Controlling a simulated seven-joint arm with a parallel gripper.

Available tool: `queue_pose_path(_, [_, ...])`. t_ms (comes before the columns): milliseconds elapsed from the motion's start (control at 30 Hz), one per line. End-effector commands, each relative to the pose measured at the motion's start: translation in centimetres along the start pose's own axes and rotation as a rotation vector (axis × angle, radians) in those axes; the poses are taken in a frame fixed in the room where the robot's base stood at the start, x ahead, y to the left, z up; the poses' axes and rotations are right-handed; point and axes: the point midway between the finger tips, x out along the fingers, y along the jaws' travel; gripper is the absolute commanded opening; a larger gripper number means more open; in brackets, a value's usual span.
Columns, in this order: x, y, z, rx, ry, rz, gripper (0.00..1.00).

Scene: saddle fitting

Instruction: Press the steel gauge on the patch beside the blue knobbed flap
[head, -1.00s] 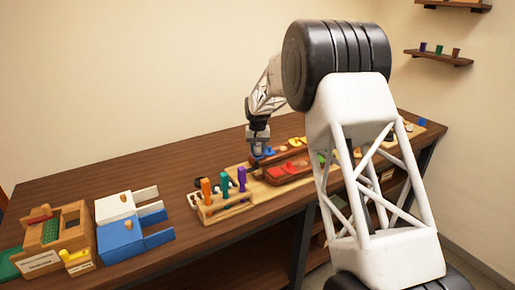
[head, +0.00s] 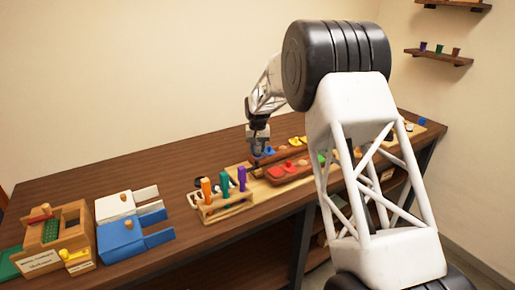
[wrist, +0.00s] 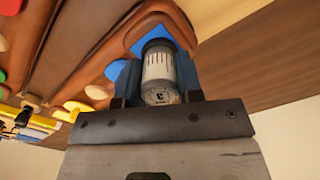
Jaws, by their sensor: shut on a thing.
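My gripper (wrist: 160,88) is shut on the steel gauge (wrist: 159,72), a short grey cylinder with dark scale marks and a figure on its near end. In the head view my gripper (head: 258,150) is low over the left end of the brown leather-like work, where the gauge is too small to make out. In the wrist view a blue patch (wrist: 181,30) set in the brown work lies just beyond the gauge. I cannot tell whether the gauge touches it. A smaller blue piece (wrist: 114,70) shows left of the fingers. I cannot identify the knobbed flap with certainty.
A wooden rack (head: 228,208) with orange, teal and purple handles stands near the front edge. A blue box (head: 122,238) and a white box (head: 115,205), both knobbed, and a wooden box (head: 62,235) are at left. The table behind them is clear.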

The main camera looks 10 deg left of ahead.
Motion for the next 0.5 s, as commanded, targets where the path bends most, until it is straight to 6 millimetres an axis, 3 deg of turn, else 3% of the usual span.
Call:
queue_pose_path(67, [0.33,0.03,0.08,0.000,-0.004,0.001,0.17])
queue_pose_path(100, [0.33,0.03,0.09,0.000,-0.004,0.001,0.35])
queue_pose_path(300, [0.23,0.02,0.07,0.000,-0.003,0.000,0.63])
queue_pose_path(500, [0.22,0.02,0.07,0.000,-0.003,0.000,0.63])
